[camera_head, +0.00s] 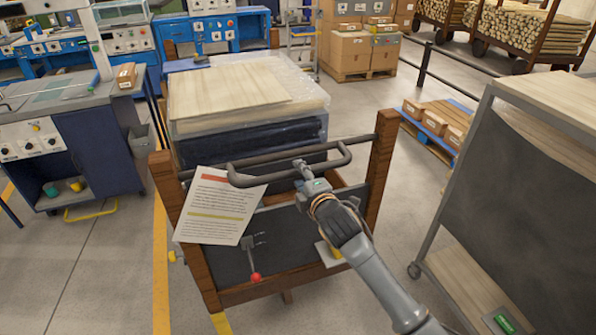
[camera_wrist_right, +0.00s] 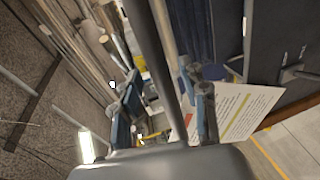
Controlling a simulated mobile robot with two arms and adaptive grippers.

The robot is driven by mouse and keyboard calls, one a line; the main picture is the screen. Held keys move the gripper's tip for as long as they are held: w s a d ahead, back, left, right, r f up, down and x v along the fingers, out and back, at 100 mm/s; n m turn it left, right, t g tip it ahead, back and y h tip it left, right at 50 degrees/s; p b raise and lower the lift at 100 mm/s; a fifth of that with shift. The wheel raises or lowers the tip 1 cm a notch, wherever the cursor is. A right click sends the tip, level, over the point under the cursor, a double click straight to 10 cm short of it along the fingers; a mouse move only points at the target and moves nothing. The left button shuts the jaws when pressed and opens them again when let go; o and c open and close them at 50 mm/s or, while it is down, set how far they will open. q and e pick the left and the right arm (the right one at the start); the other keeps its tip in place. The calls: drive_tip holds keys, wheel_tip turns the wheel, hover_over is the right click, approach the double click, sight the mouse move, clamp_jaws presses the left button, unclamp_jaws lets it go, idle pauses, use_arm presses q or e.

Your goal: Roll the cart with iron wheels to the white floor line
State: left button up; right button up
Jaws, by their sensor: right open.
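The cart (camera_head: 376,185) has brown wooden posts, a dark panel, and a bent dark metal push handle (camera_head: 262,180). It carries a wrapped stack of pale boards (camera_head: 230,90). Its wheels are hidden, so I cannot tell if they are iron. My right gripper (camera_head: 302,168) is at the right part of the handle, open. In the right wrist view the dark handle bar (camera_wrist_right: 152,45) runs between the two spread fingers (camera_wrist_right: 165,105). My left gripper is not in view. I see no white floor line; the floor stripe (camera_head: 161,260) left of the cart is yellow.
A paper sheet (camera_head: 218,207) and a red-knobbed lever (camera_head: 255,276) are on the cart's near side. A grey rack (camera_head: 455,190) stands close on the right. A blue workbench (camera_head: 95,150) is at left. Boxes on a pallet (camera_head: 440,125) stand behind right. Bare floor lies between cart and rack.

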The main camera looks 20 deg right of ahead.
drive_tip(key=shift+w+f, duration=0.15)
drive_tip(key=shift+w, duration=0.5)
drive_tip(key=shift+w+f, duration=0.15)
drive_tip(key=shift+w, duration=0.5)
clamp_jaws()
